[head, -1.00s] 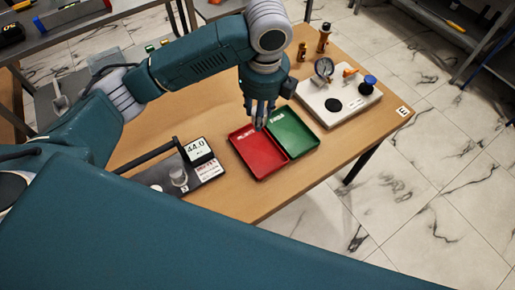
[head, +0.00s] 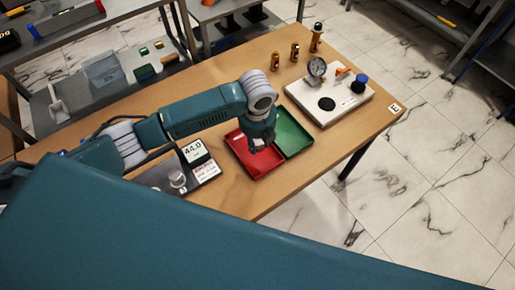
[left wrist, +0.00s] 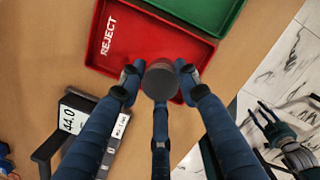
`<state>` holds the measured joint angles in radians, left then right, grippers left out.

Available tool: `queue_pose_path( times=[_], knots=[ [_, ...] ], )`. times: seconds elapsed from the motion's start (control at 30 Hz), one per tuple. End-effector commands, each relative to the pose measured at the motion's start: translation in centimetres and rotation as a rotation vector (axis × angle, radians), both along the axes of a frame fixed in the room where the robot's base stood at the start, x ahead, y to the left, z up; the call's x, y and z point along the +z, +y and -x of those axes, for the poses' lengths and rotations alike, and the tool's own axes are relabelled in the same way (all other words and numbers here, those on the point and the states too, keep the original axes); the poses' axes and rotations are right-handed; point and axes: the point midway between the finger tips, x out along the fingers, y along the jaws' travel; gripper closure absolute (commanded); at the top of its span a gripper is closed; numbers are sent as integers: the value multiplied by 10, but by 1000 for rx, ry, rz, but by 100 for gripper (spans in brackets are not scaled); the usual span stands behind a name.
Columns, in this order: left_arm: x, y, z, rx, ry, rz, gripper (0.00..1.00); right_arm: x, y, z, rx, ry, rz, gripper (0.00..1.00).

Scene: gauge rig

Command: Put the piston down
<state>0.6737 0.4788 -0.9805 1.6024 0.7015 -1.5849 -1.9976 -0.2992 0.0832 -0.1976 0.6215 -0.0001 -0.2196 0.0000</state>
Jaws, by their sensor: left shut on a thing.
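My left gripper (head: 258,148) is over the red reject tray (head: 266,170), pointing down. In the left wrist view its fingers (left wrist: 160,78) are closed around the piston (left wrist: 160,84), a round grey-brown piece seen end-on. The piston is over the near part of the red tray, which also shows in that view (left wrist: 120,60). I cannot tell whether it touches the tray floor. In the head view the piston is hidden by the gripper. My right gripper (left wrist: 270,120) shows at the right of the left wrist view, its fingers apart, over the floor.
A green tray (head: 293,130) adjoins the red one. A scale (head: 195,158) reading 44.0 stands to the left. A white gauge rig (head: 335,108) with a dial and blue knob stands at the back right. Several brass pieces (head: 295,52) stand behind it.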

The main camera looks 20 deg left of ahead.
Motion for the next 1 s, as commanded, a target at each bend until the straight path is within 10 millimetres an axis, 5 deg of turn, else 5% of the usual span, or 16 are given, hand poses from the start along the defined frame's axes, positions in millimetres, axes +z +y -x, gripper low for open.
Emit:
queue_pose_path(
  times=[0.47,0.87,0.9,1.0],
  knots=[
    [-56,0,0,0,0,-1,95,7,4,3,1,4,-5,55],
    [-62,0,0,0,-1,0,95,5,7,3,2,5,-7,55],
    [-63,0,0,0,-1,0,65,5,7,3,2,5,-7,55],
    [-62,0,0,0,-1,0,48,6,6,3,2,5,-7,55]
  ],
)
